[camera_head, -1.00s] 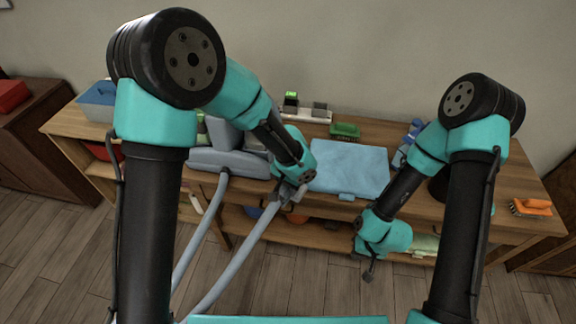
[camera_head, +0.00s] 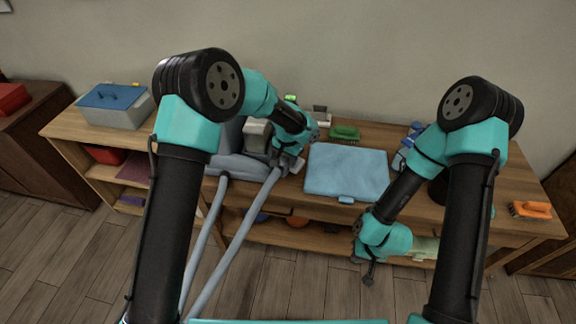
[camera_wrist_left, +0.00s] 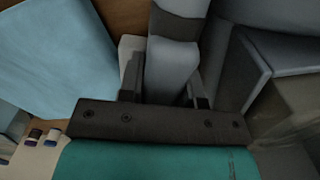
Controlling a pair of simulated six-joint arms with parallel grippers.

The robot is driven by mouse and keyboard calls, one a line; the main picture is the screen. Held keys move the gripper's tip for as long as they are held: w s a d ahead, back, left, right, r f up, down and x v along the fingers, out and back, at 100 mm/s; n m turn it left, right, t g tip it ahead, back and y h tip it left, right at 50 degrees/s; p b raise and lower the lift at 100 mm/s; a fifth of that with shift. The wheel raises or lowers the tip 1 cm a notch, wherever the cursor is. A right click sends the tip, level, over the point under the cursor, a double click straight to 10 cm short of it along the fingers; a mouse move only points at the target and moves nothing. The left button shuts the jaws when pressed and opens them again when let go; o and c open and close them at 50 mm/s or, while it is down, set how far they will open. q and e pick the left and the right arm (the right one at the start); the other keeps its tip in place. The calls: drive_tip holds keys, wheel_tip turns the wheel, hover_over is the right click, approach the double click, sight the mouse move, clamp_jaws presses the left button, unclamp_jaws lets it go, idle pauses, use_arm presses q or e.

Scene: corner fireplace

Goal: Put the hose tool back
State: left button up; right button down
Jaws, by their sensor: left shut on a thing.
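My left gripper (camera_head: 287,168) is shut on the grey hose tool, at the upper end of a pale grey hose (camera_head: 240,235). In the left wrist view the grey hose tool (camera_wrist_left: 172,68) lies between the two dark fingers (camera_wrist_left: 165,92). A grey machine (camera_head: 238,166) stands on the wooden bench just left of the gripper, partly hidden by my left arm. It also shows at the right of the left wrist view (camera_wrist_left: 285,65). My right gripper (camera_head: 367,268) hangs in front of the bench, apart from the hose; its jaws are too small to read.
A folded light blue cloth or mat (camera_head: 347,172) lies on the bench (camera_head: 470,218) right of the left gripper. A green brush (camera_head: 345,132) lies behind it. A blue-lidded box (camera_head: 115,104) stands at the left end, an orange brush (camera_head: 531,210) at the right.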

use_arm(q)
drive_tip(key=shift+f, duration=1.75)
drive_tip(key=shift+f, duration=0.1)
drive_tip(key=o, duration=1)
drive_tip(key=shift+o, duration=0.2)
wheel_tip(320, 180, up, 12)
drive_tip(key=shift+r, duration=0.1)
